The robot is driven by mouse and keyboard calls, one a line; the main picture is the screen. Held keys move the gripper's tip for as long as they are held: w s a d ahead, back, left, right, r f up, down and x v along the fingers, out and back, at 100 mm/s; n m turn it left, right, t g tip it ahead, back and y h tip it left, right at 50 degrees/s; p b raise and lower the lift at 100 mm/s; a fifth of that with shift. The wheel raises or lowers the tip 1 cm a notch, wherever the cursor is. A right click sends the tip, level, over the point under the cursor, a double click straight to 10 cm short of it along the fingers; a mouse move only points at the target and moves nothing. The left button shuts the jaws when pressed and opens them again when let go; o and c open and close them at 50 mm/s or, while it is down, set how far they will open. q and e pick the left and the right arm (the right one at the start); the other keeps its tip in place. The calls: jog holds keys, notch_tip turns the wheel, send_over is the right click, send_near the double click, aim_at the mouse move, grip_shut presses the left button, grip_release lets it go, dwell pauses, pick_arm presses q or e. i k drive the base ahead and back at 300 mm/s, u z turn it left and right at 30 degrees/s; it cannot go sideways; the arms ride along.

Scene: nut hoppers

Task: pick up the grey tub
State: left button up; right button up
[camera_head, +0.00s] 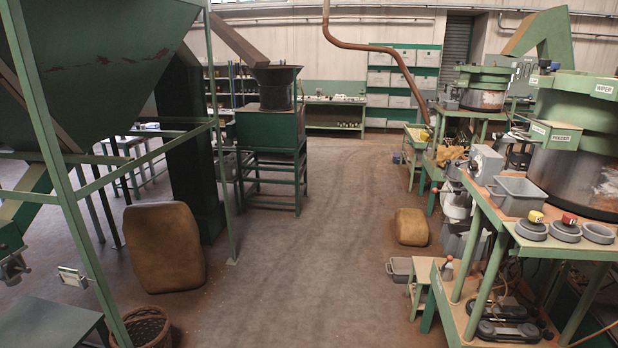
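A grey tub (516,197) with sloping sides and a rim stands upright on the green bench (505,232) at the right. It looks empty from here. Another grey tub (399,268) sits low near the floor, left of that bench and partly behind a small green stand (424,277). Neither of my grippers shows in this view.
Round grey dishes, one with a yellow piece (535,217) and one with a red piece (569,219), stand beside the upper tub. A large feeder bowl (573,165) rises behind. A brown padded block (411,227) stands on the floor. The middle floor (300,270) is clear.

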aim_at(400, 267)
jog(key=u, duration=0.2)
jog(key=i, duration=2.1)
jog(key=z, duration=0.95)
jog(key=i, duration=2.7)
jog(key=u, duration=0.25)
jog(key=i, duration=1.4)
jog(key=z, duration=0.95)
jog(key=i, duration=0.45)
jog(key=z, duration=0.3)
